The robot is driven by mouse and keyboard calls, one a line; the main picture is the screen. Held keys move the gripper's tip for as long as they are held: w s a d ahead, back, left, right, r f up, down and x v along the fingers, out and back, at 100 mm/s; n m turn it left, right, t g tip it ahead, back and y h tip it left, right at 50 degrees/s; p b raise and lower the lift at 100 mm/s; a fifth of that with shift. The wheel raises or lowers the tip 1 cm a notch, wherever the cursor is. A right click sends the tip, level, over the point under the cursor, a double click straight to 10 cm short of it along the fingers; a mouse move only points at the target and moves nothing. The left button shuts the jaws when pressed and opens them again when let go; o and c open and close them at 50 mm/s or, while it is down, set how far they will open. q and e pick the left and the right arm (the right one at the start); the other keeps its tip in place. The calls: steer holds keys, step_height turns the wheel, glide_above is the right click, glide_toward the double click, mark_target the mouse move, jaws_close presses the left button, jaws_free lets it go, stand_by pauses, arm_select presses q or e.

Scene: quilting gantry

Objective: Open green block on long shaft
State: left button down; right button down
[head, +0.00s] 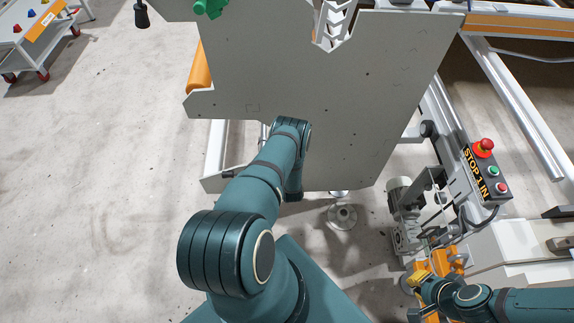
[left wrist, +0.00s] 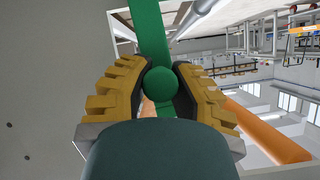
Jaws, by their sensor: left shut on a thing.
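In the left wrist view, my left gripper (left wrist: 160,88) has its yellow ribbed fingers on both sides of a round green knob (left wrist: 162,82) and is shut on it. A flat green bar (left wrist: 149,30) runs up behind the knob; I cannot tell which part is the green block. In the head view, a green part (head: 211,7) shows at the top edge of the grey panel, partly cut off. My left gripper is hidden there. My right gripper (head: 418,287) is at the lower right, beside orange machine parts; its finger opening is unclear.
The large grey panel (head: 290,80) stands in front of my left arm. An orange roller (head: 200,70) shows at its left edge. A control box (head: 484,172) with a red button and a motor (head: 400,200) are at right.

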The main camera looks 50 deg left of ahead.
arm_select(q)
steer(key=shift+s+d+f, duration=0.15)
steer(key=shift+d+f, duration=0.1)
steer(key=c, duration=1)
jaws_free()
steer(key=shift+o, duration=1.3)
steer(key=shift+a+r, duration=0.1)
steer(key=shift+r, duration=0.1)
steer(key=v, duration=1.2)
